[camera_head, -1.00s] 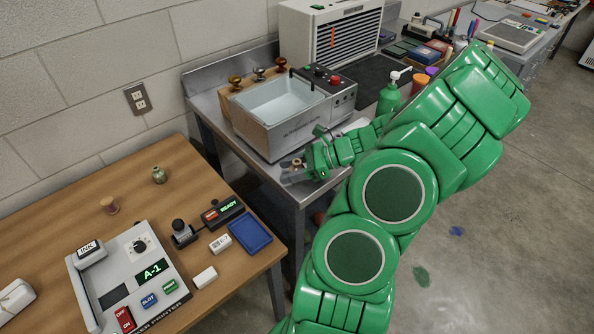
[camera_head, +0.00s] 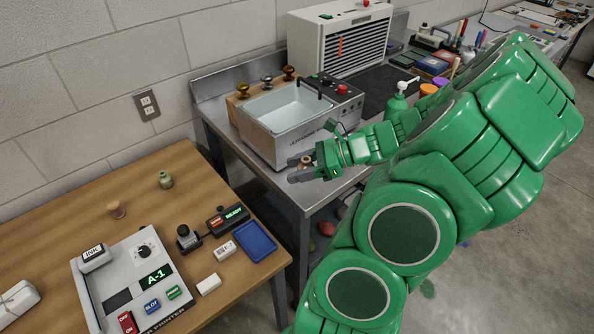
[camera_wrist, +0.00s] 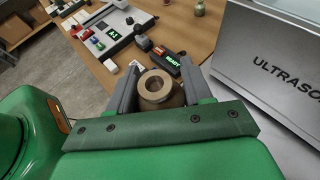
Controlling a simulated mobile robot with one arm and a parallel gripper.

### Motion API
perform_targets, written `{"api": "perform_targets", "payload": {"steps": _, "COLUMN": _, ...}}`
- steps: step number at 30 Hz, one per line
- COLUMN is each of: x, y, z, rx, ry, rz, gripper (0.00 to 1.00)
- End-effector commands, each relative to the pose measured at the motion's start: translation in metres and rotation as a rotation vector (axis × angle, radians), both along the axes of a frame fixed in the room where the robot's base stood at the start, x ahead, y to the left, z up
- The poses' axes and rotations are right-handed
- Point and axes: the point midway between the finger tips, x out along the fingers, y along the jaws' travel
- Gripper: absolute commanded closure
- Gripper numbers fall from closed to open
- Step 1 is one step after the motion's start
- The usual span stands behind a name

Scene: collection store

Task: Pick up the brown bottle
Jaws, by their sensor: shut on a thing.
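The brown bottle (camera_wrist: 157,86) shows in the wrist view from above, with a tan ring-shaped mouth and a darker brown body mostly hidden by my gripper. My gripper (camera_head: 302,169) is shut on it, with one grey finger on each side. In the head view the bottle (camera_head: 305,160) is a small brown shape between the fingers, by the front left corner of the ultrasonic basin. Its base is hidden, so I cannot tell whether it touches the metal bench.
The ultrasonic basin (camera_head: 262,140) stands close behind my gripper on the metal bench (camera_head: 222,120). A green pump bottle (camera_head: 397,101) is behind my arm. The wooden table (camera_head: 60,230) at left holds a label printer (camera_head: 118,262), a small greenish bottle (camera_head: 166,180) and a corked jar (camera_head: 116,210).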

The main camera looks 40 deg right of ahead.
Motion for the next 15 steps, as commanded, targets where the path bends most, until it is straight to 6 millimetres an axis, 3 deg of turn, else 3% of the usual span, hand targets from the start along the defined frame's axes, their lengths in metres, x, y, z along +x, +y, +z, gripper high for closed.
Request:
{"api": "perform_targets", "payload": {"steps": 6, "x": -0.02, "y": 0.011, "z": 0.026, "rx": -0.003, "ry": 0.0, "rz": -0.002, "gripper": 0.84}}
{"api": "perform_targets", "payload": {"steps": 15, "x": -0.063, "y": 0.036, "z": 0.046, "rx": -0.001, "ry": 0.002, "rz": -0.003, "gripper": 0.84}}
